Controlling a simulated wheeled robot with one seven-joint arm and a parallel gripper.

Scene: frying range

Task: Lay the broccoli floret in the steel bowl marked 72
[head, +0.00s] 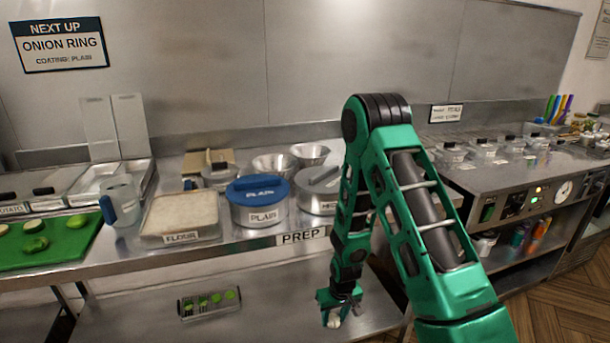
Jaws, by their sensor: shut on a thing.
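My gripper (335,313) hangs low in front of the counter, over the lower shelf, pointing down. It is shut on a small pale thing (334,321), mostly hidden by the fingers; I cannot tell whether this is the broccoli floret. Two open steel bowls stand at the back of the counter: one bowl (272,165) behind the blue-lidded pot, and another bowl (310,153) to its right. No 72 mark is readable on either. The gripper is well below and in front of both bowls.
On the counter are a FLOUR tray (181,232), a blue-lidded PLAIN pot (258,205), a steel lidded pot (316,200), a clear jug (121,200) and a green board (47,243) with cut pieces. A small tray of green pieces (209,302) lies on the lower shelf.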

